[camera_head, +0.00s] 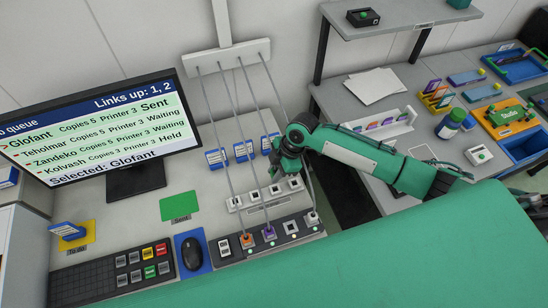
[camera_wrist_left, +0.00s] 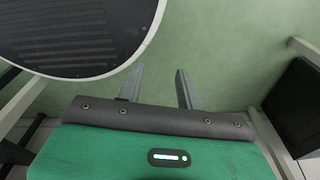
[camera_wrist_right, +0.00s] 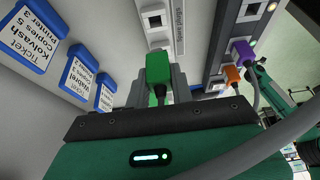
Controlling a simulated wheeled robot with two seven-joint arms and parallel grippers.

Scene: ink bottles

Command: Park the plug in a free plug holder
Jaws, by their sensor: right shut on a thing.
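My right gripper (camera_wrist_right: 160,85) is shut on a green plug (camera_wrist_right: 158,68), with its cable trailing back. In the right wrist view an empty dark square opening of the plug holder strip (camera_wrist_right: 156,18) lies just beyond the plug, which looks apart from it. In the head view the light holder strip (camera_head: 266,200) has a row of square openings, and the right gripper (camera_head: 275,170) is over its far side. The held plug is mostly hidden there. My left gripper (camera_wrist_left: 158,88) is open and empty over the floor.
In front of the strip is a dark socket panel (camera_head: 290,240) with an orange plug (camera_head: 247,240) and a purple plug (camera_head: 269,232). Cables hang from a white bracket (camera_head: 228,57). Blue-framed ticket cards (camera_head: 216,158) stand behind. A monitor (camera_head: 95,130) is at left.

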